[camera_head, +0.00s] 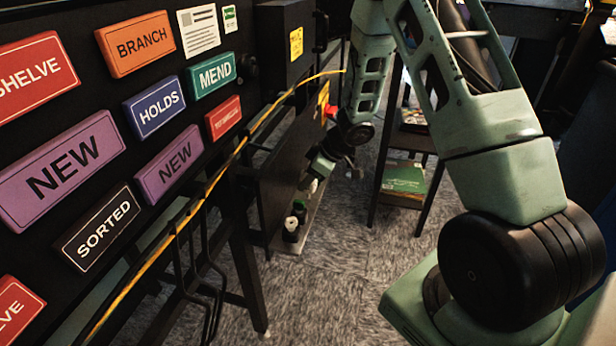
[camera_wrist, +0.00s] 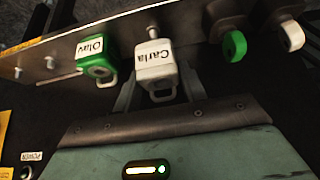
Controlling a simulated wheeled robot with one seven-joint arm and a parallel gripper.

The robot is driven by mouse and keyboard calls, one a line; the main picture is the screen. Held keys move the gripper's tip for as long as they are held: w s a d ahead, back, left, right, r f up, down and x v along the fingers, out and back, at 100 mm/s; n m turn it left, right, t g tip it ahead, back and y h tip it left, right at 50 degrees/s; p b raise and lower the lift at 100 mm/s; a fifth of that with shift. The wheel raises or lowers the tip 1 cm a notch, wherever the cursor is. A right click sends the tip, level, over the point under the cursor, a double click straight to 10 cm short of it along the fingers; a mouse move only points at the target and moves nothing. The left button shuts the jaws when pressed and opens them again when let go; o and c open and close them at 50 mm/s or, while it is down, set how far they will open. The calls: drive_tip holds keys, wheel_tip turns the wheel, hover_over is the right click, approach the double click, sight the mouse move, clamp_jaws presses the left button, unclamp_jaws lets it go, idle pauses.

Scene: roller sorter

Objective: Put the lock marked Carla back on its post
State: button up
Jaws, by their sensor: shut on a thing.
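The white lock marked Carla (camera_wrist: 155,64) is in the middle of the wrist view, its label upside down. My gripper (camera_wrist: 158,88) is shut on it, with a finger on each side of its lower end. A short metal post (camera_wrist: 153,33) shows just beyond the lock's top; I cannot tell whether the lock touches it. The metal rail (camera_wrist: 120,38) runs behind. The green lock marked Olav (camera_wrist: 97,60) is at the rail just left of Carla. In the head view my gripper (camera_head: 321,168) is beside the black panel, above the low rail (camera_head: 312,222); the lock's label is unreadable there.
Two bare posts (camera_wrist: 50,62) stand left of Olav. A round green piece (camera_wrist: 235,45) and a round white piece (camera_wrist: 290,37) are on the right. A dark shelf stand (camera_head: 405,150) is beyond my arm.

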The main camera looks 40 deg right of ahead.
drive_tip(key=shift+f, duration=0.25)
drive_tip(key=shift+f, duration=0.35)
drive_tip(key=shift+f+b, duration=0.35)
drive_tip(key=shift+f, duration=0.35)
drive_tip(key=shift+f, duration=0.35)
idle(0.4)
drive_tip(key=o, duration=1.2)
drive_tip(key=shift+c, duration=0.2)
